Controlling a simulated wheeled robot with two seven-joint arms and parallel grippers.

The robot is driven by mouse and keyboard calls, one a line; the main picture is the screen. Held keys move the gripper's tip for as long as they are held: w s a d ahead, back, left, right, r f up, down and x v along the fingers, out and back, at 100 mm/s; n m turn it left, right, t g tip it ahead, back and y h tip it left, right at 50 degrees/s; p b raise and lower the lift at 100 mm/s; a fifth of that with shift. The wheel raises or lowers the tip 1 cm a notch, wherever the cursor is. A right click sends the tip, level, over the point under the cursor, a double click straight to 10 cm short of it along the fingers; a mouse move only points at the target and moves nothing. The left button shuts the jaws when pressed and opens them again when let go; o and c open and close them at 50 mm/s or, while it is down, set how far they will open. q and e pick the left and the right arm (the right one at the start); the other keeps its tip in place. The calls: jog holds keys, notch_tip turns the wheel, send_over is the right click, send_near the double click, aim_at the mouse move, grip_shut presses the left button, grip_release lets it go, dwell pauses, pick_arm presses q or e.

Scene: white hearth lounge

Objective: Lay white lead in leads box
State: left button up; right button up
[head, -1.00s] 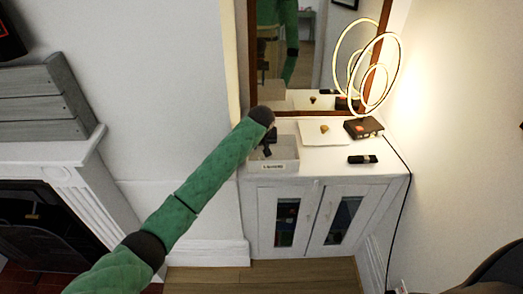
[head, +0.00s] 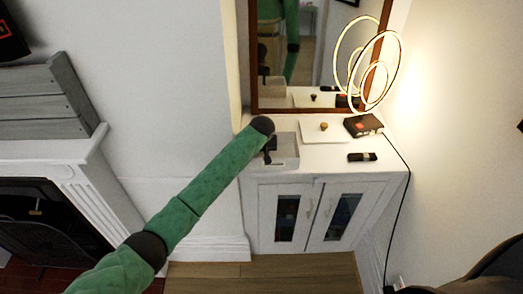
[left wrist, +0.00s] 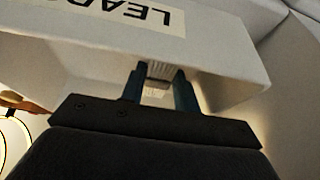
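The leads box (head: 287,164) is a pale open box at the left of the white cabinet top. Its LEADS label shows in the left wrist view, where the box wall (left wrist: 225,65) fills the upper part. My left gripper (head: 268,157) points down at the left part of the box. In the left wrist view its two fingers (left wrist: 160,85) are a little apart, with a small whitish ribbed piece, apparently the white lead (left wrist: 160,71), between them. The rest of the lead is hidden. My right gripper is not in view.
A white flat tray (head: 312,136) with a small brown object (head: 324,126), a dark box (head: 363,125), a ring lamp (head: 365,75) and a black handset (head: 362,157) share the cabinet top. A mirror (head: 330,60) stands behind. The front middle of the top is clear.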

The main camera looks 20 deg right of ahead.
pick_arm(q)
jog(key=o, duration=0.4)
jog(key=shift+c, duration=0.2)
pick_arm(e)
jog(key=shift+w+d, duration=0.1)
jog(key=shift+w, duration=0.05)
pick_arm(q)
jog(key=shift+r, duration=0.15)
jog(key=shift+r, duration=0.25)
jog(key=b+v, duration=0.3)
jog(key=v, duration=0.8)
jog(key=shift+s+r, duration=0.25)
jog(key=shift+r, duration=0.1)
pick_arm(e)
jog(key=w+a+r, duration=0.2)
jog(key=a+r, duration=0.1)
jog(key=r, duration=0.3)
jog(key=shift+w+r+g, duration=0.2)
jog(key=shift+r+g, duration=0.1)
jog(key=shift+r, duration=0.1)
pick_arm(q)
jog(key=shift+a, duration=0.1)
